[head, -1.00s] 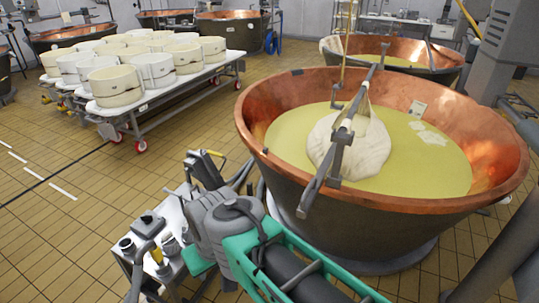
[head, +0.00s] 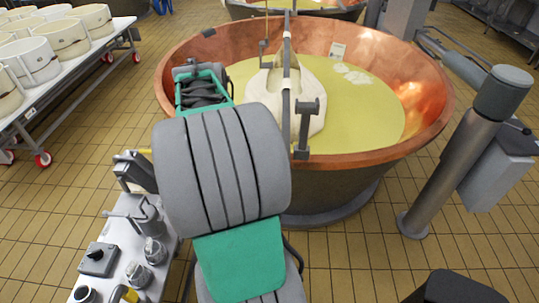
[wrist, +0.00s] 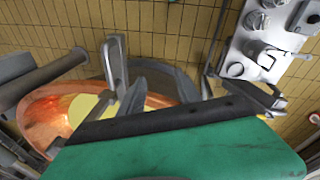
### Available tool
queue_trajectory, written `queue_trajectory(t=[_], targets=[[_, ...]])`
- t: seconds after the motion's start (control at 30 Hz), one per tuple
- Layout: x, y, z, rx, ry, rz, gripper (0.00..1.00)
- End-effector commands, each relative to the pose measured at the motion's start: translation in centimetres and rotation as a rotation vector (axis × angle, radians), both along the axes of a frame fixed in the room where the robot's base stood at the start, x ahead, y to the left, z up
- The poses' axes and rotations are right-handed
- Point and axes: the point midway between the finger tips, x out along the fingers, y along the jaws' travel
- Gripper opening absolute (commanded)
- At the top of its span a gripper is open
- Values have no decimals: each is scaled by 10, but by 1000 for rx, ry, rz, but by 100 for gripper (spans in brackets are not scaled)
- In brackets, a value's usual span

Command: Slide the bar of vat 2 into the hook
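The nearest copper vat (head: 420,125) holds yellow liquid and a pale bulging mass (head: 310,85). A grey bar (head: 286,90) runs over it, nearly straight away from me, with a bracket (head: 306,125) at its near end. A small hook-like metal piece (head: 263,50) stands left of the bar, apart from it. My arm covers the vat's left front, and my fingers are not clear in the head view. In the wrist view my gripper (wrist: 198,95) has its fingers spread with nothing between them. A light grey piece beside the left finger may be the bar; I cannot tell.
A trolley of white moulds (head: 45,85) stands at the left. A steel table with knobs and fittings (head: 125,240) is close at lower left. A thick grey post (head: 455,160) stands right of the vat.

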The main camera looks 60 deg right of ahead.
Motion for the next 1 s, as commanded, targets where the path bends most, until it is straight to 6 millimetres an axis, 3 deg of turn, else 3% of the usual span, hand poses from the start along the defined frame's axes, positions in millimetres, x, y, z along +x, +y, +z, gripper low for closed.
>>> queue_trajectory(t=[0.03, 0.1, 0.2, 0.37, 0.7, 1.0], targets=[[-27, -38, -6, 16, 32, -110, 40], [-57, -72, -13, 32, 59, -217, 40], [-82, -96, -19, 45, 77, -297, 40], [-91, -102, -37, 50, 84, -315, 40], [-100, -107, -92, 47, 80, -311, 40], [-100, -107, -96, 45, 79, -311, 39]])
